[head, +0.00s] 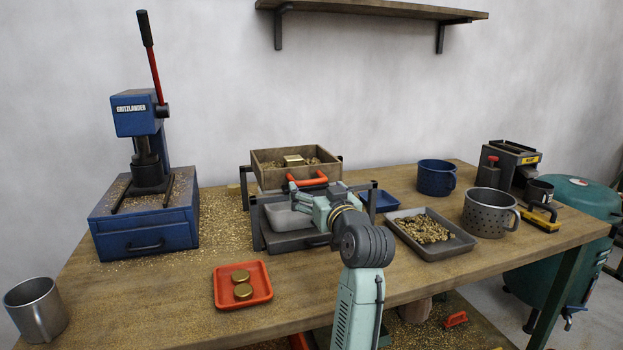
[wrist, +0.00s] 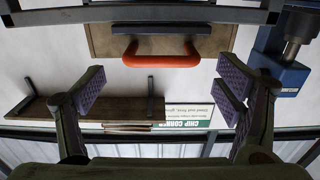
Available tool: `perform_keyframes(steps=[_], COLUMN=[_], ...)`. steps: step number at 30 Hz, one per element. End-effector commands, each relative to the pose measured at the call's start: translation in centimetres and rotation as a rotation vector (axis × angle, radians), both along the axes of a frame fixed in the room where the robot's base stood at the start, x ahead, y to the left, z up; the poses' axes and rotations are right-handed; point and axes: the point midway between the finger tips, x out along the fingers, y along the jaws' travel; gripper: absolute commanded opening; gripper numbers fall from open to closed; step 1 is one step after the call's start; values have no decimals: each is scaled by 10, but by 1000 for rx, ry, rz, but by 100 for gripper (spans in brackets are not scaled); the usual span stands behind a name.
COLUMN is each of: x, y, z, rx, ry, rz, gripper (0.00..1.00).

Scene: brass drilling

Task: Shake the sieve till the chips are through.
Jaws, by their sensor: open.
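The sieve (head: 262,172) is a wooden box resting on a dark metal stand (head: 257,222) in the head view, with golden chips (head: 322,157) and a brass block (head: 294,160) inside. Its orange handle (head: 307,181) faces my gripper (head: 304,195), which is just in front of and slightly below it. In the wrist view, upside down, the orange handle (wrist: 161,61) shows beyond and between the two spread fingers of my gripper (wrist: 165,80). The jaws are open and empty, apart from the handle. A light grey pan (head: 283,217) sits under the sieve, partly hidden by my arm.
A blue press (head: 143,228) stands left. An orange tray (head: 257,296) holds two brass discs. Right are a grey tray (head: 458,246) of chips, a blue mug (head: 436,178) and a perforated cup (head: 487,213). A shelf (head: 370,9) is above. Chips litter the table.

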Motion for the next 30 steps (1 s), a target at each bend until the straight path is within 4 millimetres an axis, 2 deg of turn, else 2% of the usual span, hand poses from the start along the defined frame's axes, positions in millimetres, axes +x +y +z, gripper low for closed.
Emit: perform_keyframes(steps=[3, 9, 20, 30], x=[21, 43, 48, 48], y=[7, 14, 15, 15], z=[3, 1, 0, 0], rx=[0, 0, 0, 0], ry=[1, 0, -2, -2], rz=[1, 1, 0, -1], gripper=[85, 85, 85, 63])
